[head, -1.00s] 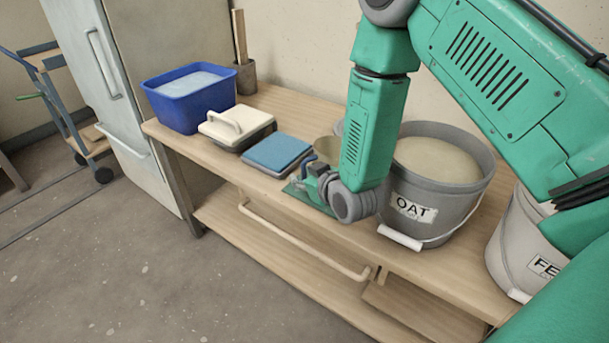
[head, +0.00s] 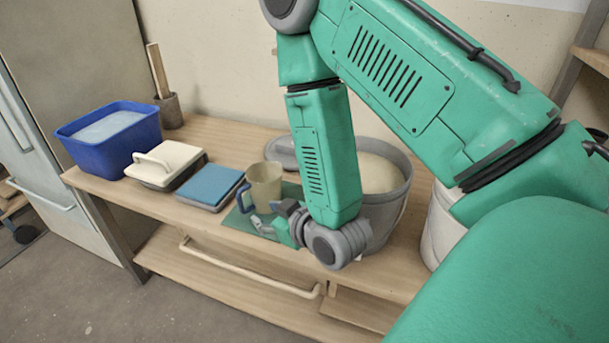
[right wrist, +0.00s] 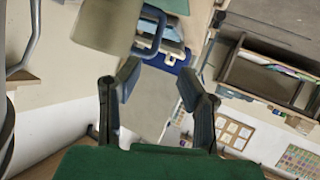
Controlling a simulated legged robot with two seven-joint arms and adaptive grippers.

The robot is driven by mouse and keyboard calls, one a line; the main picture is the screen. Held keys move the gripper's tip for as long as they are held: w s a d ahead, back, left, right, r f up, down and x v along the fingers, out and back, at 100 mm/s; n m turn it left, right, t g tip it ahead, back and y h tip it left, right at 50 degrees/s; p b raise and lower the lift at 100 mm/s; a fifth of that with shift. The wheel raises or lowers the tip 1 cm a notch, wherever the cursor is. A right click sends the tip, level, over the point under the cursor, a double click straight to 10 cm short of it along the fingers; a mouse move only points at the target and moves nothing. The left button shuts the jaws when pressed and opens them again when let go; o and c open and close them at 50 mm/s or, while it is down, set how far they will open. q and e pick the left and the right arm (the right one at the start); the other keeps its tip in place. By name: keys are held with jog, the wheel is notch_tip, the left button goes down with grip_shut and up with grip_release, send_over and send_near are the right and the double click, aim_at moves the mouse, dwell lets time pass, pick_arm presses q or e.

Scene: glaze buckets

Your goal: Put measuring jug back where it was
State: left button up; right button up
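The measuring jug (head: 264,185) is beige with a blue handle (head: 242,198). It stands upright on a green mat (head: 236,222) on the bench in the head view. In the right wrist view the jug (right wrist: 108,27) fills the top left, with its handle to its right. My right gripper (head: 275,222) is low at the front of the jug. In the right wrist view its two fingers (right wrist: 158,86) are spread, with nothing between them, and look apart from the handle. My left gripper is not in view.
Left of the jug are a blue tile stack (head: 210,186), a cream-lidded box (head: 165,163) and a blue tub (head: 110,140). A grey bucket (head: 384,180) stands close on the right, partly behind my arm. A pale bucket (head: 440,228) is farther right.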

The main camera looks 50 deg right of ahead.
jog(key=s+a+f+g, duration=0.2)
jog(key=s+f+g, duration=0.4)
jog(key=s+f, duration=0.3)
jog(key=s+a+f+g, duration=0.1)
jog(key=s+f+g, duration=0.5)
jog(key=s, duration=0.8)
notch_tip(320, 180, down, 4)
jog(key=shift+s+a+r+m+g+y, duration=0.25)
jog(key=shift+s+a+m+g+y, duration=0.05)
jog(key=shift+a+m, duration=0.1)
jog(key=shift+w, duration=0.1)
jog(key=shift+d, duration=0.1)
